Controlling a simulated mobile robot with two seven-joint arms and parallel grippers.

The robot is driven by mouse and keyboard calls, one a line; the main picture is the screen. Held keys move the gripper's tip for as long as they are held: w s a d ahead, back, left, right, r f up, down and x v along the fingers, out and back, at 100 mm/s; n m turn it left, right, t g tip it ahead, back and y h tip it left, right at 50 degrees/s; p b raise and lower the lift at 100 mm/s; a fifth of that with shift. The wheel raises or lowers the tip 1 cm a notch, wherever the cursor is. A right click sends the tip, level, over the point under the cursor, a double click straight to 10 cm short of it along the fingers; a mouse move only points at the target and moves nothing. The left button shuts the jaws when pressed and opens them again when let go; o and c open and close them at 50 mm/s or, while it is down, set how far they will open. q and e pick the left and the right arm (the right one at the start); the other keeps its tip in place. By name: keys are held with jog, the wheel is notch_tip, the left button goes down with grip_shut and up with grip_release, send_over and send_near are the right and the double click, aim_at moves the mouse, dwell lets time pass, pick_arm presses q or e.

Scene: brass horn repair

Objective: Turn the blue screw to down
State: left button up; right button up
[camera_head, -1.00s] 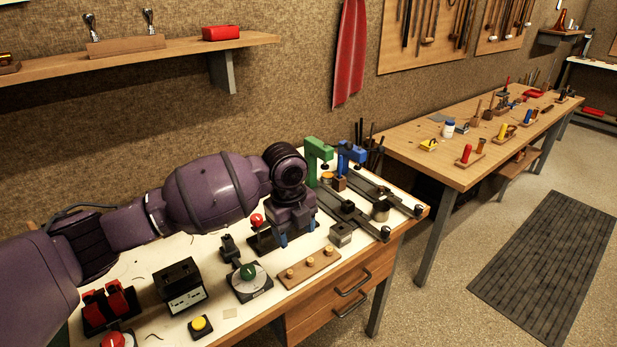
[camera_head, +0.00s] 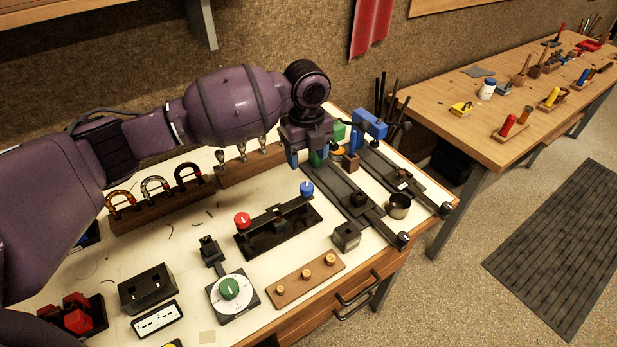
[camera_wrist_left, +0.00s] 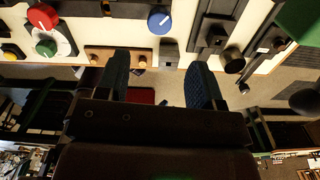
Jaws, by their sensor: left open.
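The blue screw (camera_head: 306,189) is a round blue knob with a pale mark at the right end of a black holder (camera_head: 274,237). A red knob (camera_head: 242,220) stands at the holder's other end. My left gripper (camera_head: 305,158) is open and empty, with its blue fingertips above and behind the blue screw in the head view. In the left wrist view the blue screw (camera_wrist_left: 160,20) lies at the top, beyond the open fingers (camera_wrist_left: 160,78) and apart from them. My right gripper is not in view.
A green dial (camera_head: 229,289) and a wooden strip with pegs (camera_head: 309,280) are in front. Black rails with clamps (camera_head: 345,190) and a metal cup (camera_head: 399,206) are to the right. A rack of horseshoe-shaped pieces (camera_head: 165,203) is behind left.

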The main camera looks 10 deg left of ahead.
aim_at(307, 186)
pick_arm(q)
notch_tip(307, 186, down, 9)
jog(key=shift+f+p, duration=0.2)
jog(key=shift+p, duration=0.2)
jog(key=c, duration=0.9)
